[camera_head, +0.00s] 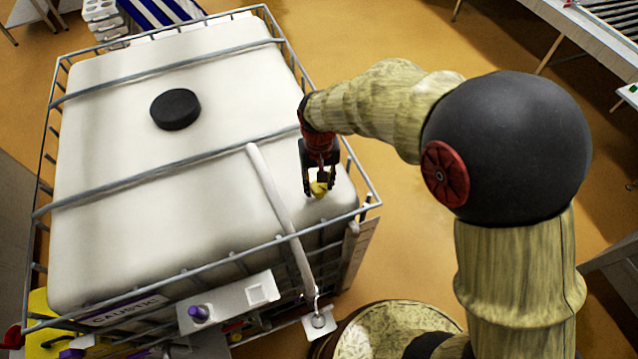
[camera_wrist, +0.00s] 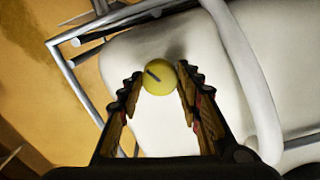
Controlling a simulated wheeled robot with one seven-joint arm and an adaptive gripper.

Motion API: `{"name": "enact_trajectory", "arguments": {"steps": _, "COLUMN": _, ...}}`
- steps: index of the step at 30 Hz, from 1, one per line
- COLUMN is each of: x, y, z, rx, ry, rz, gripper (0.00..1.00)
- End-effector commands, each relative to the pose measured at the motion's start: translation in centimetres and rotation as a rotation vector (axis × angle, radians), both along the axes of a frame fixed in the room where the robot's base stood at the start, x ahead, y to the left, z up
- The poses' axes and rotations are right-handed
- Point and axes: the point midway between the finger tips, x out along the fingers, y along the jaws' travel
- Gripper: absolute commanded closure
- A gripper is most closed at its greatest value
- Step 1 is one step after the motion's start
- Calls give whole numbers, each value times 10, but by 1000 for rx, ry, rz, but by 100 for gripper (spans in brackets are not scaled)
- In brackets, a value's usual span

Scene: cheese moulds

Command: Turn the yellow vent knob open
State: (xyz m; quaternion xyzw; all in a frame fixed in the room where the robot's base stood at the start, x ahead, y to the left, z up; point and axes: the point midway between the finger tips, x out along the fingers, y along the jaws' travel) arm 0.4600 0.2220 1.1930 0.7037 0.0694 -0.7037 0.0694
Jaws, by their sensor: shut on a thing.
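The yellow vent knob (camera_head: 319,190) is on the top of a white tank (camera_head: 120,225), near its front right corner. In the wrist view the knob (camera_wrist: 160,78) is round, with a short dark slanted mark on its face. My gripper (camera_head: 318,180) comes down on it from above. In the wrist view my gripper's two fingers (camera_wrist: 158,84) are on either side of the knob, shut on it. The fingers partly hide the knob in the head view. I cannot tell from the mark how far the knob is turned.
A metal cage (camera_head: 200,257) surrounds the tank, with bars crossing its top. A pale hose (camera_head: 278,210) runs over the tank left of my gripper. A black round cap (camera_head: 175,109) sits further left. A white bracket (camera_head: 228,302) hangs at the front.

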Motion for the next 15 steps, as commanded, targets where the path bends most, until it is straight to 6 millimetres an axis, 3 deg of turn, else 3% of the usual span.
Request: {"name": "enact_trajectory", "arguments": {"steps": 15, "x": 0, "y": 0, "z": -1, "rx": 0, "ry": -1, "rz": 489, "gripper": 91}}
